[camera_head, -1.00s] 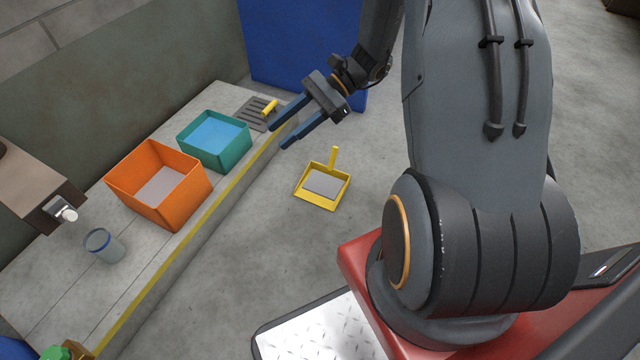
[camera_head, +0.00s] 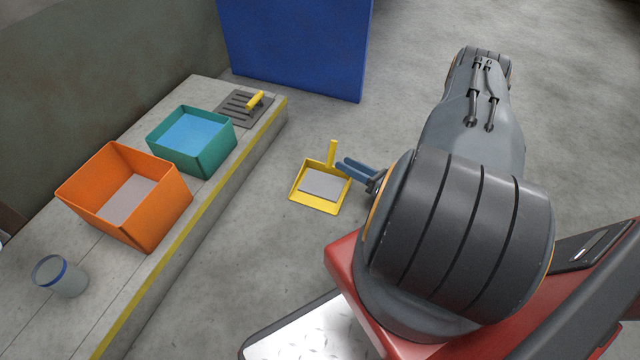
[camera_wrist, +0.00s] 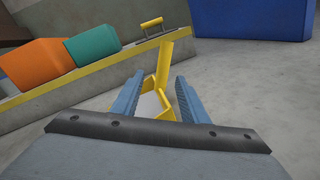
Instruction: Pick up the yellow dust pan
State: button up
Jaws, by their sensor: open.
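The yellow dust pan (camera_head: 320,187) lies on the concrete floor, with a grey inner surface and a yellow handle (camera_head: 332,152) standing up at its back edge. My gripper (camera_head: 347,168) is low beside the pan's right side, its blue fingers pointing left toward the handle. In the wrist view the fingers of my gripper (camera_wrist: 157,90) are open, and the dust pan (camera_wrist: 148,104) shows between and beyond them. Its handle (camera_wrist: 165,65) rises just past the fingertips, apart from them as far as I can tell. My fingers and gripper body hide part of the pan there.
A raised concrete ledge (camera_head: 215,190) with a yellow edge runs along the left. On it are an orange bin (camera_head: 150,220), a teal bin (camera_head: 215,155), a glass (camera_head: 62,278) and a yellow-handled tool on a grate (camera_head: 255,100). A blue panel (camera_head: 295,45) stands behind. Floor around the pan is clear.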

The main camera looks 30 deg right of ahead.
aim_at(331, 155)
jog(key=shift+b+x, duration=2.05)
jog(key=shift+x, duration=1.7)
jog(key=shift+w+d, duration=0.1)
jog(key=shift+d, duration=0.1)
grip_shut()
